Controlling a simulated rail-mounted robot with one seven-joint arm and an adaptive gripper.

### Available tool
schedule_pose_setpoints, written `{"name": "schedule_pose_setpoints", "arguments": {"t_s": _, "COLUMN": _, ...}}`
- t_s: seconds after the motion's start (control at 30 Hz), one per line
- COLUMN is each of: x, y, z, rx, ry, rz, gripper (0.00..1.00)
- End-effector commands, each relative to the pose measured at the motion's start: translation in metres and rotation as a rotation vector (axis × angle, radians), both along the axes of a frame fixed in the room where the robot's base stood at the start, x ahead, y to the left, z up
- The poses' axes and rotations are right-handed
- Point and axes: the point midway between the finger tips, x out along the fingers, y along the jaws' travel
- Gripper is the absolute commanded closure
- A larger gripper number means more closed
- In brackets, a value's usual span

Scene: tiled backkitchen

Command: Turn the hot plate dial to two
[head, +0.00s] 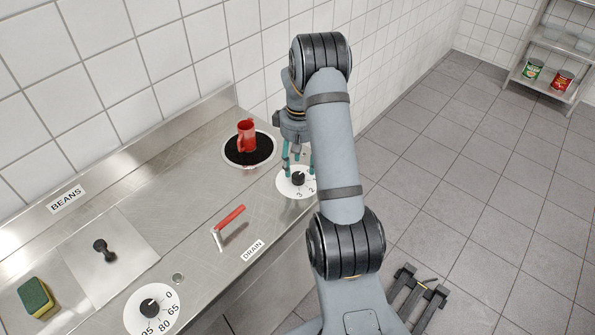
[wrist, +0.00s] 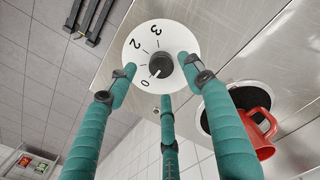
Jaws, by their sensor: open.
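The hot plate dial is a white disc (head: 285,185) with a dark knob (head: 298,178) on the steel counter. In the wrist view the disc (wrist: 180,32) shows 0, 2 and 3; the 1 seems hidden behind a finger. The light mark on the knob (wrist: 161,63) appears to face 0. My three-fingered gripper (wrist: 158,72) is open, with its teal fingers spread around the knob and apart from it. It also shows above the dial in the head view (head: 298,168). The black hot plate (head: 262,152) lies beside the dial and bears a red mug (head: 247,135).
A red-handled drain lever (head: 229,217) stands near the dial. Another dial (head: 137,318), a black-knobbed lid (head: 104,250) and a sponge (head: 35,298) are farther left on the counter. A tiled wall runs behind.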

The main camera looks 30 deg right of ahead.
Motion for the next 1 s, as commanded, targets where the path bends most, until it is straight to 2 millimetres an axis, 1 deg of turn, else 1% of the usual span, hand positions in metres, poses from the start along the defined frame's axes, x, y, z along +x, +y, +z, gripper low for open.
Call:
{"name": "schedule_pose_setpoints", "arguments": {"t_s": 0.1, "x": -0.001, "y": 0.001, "z": -0.020, "rx": 0.002, "ry": 0.005, "rz": 0.000, "gripper": 0.49}}
{"name": "schedule_pose_setpoints", "arguments": {"t_s": 0.2, "x": -0.001, "y": 0.001, "z": -0.033, "rx": 0.000, "ry": 0.003, "rz": 0.001, "gripper": 0.49}}
{"name": "schedule_pose_setpoints", "arguments": {"t_s": 0.33, "x": 0.000, "y": 0.001, "z": -0.043, "rx": 0.001, "ry": 0.001, "rz": 0.001, "gripper": 0.49}}
{"name": "schedule_pose_setpoints", "arguments": {"t_s": 0.67, "x": 0.001, "y": 0.001, "z": -0.046, "rx": 0.000, "ry": -0.001, "rz": 0.000, "gripper": 0.50}}
{"name": "schedule_pose_setpoints", "arguments": {"t_s": 1.0, "x": 0.000, "y": 0.001, "z": -0.046, "rx": 0.000, "ry": -0.001, "rz": 0.000, "gripper": 0.70}}
